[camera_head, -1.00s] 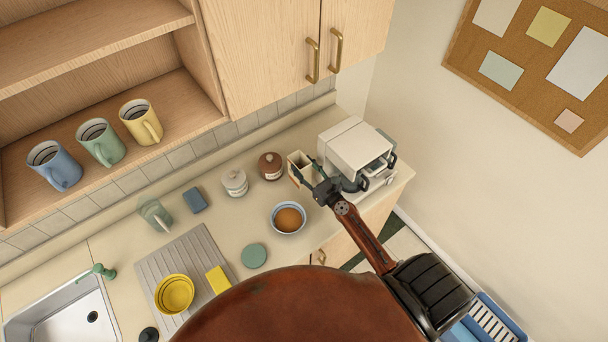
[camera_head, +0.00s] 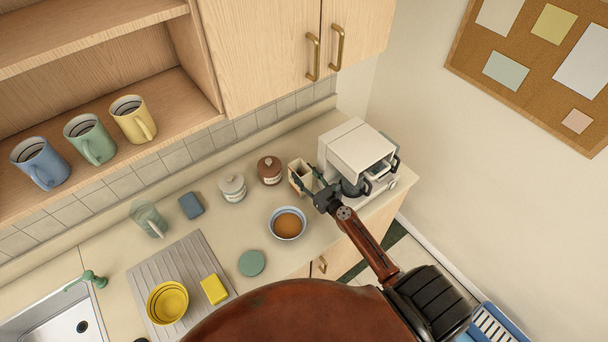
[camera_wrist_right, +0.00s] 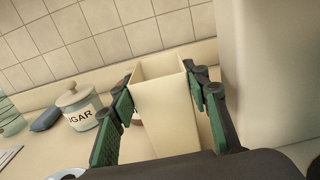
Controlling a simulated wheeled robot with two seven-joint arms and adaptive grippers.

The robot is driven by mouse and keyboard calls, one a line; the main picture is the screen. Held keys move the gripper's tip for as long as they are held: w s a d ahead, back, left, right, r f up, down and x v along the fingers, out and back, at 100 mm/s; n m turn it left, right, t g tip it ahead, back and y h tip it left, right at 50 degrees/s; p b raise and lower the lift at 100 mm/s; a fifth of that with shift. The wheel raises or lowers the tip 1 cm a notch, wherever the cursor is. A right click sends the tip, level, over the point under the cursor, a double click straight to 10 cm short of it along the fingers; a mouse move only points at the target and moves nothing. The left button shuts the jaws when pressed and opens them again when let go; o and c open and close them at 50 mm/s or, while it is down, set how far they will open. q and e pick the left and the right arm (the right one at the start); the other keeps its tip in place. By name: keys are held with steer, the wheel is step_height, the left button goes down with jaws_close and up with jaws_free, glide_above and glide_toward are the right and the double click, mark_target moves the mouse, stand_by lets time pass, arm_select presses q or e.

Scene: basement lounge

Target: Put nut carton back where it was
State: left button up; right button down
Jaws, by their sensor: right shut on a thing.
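The nut carton (camera_head: 299,174) is a tall cream box with an open top. It stands upright at the back right of the counter, between the brown jar and the white appliance. In the right wrist view the carton (camera_wrist_right: 168,110) is between the two green-padded fingers of my right gripper (camera_wrist_right: 160,105), which is shut on it. In the head view my right gripper (camera_head: 308,182) reaches it from the front right and hides part of it. I cannot tell whether its base touches the counter. My left gripper is not in view.
The white appliance (camera_head: 357,150) is close on the right. A brown-lidded jar (camera_head: 270,170) and the white sugar jar (camera_head: 232,188) are to the left. A bowl of brown food (camera_head: 288,223) is in front. The wall cabinet (camera_head: 270,50) overhangs the counter behind.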

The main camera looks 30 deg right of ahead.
steer(key=shift+f, duration=0.25)
steer(key=c, duration=1.1)
jaws_free()
steer(key=shift+r, duration=0.25)
steer(key=s+b, duration=0.2)
steer(key=s, duration=1)
steer(key=shift+d, duration=0.45)
